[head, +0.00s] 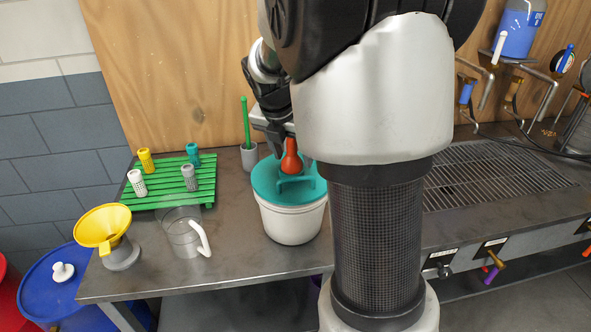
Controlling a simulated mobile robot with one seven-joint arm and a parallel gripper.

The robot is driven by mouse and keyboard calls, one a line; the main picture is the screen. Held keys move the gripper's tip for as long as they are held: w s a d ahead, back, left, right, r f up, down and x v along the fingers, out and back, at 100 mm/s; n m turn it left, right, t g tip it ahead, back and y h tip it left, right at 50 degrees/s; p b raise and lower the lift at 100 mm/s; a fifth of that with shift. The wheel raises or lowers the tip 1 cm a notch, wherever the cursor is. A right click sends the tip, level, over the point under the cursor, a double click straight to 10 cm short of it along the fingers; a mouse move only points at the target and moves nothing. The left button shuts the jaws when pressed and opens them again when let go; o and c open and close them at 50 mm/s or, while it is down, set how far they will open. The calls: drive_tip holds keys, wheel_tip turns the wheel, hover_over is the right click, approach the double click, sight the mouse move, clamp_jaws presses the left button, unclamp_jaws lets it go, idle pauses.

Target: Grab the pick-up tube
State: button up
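No part is plainly marked as the pick-up tube. An orange-red, narrow-necked piece (291,160) stands upright on the teal lid (264,182) of a white bucket (292,225); I cannot tell if it is the tube. My gripper (281,146) is at the top of this piece, with a dark finger at its left side. My arm hides part of the gripper, so touch and finger opening are unclear. A green rod (246,122) stands in a grey cup (249,156) behind the bucket, left of my gripper.
A green slatted rack (170,192) holds several small coloured cylinders. A clear jug (182,235) and a yellow funnel (103,228) stand at the front left. Hooks and a blue bottle (517,30) are at the right. My arm blocks the middle; a grate (485,180) lies right.

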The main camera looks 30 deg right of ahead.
drive_tip(key=c, duration=1.1)
drive_tip(key=shift+c, duration=0.2)
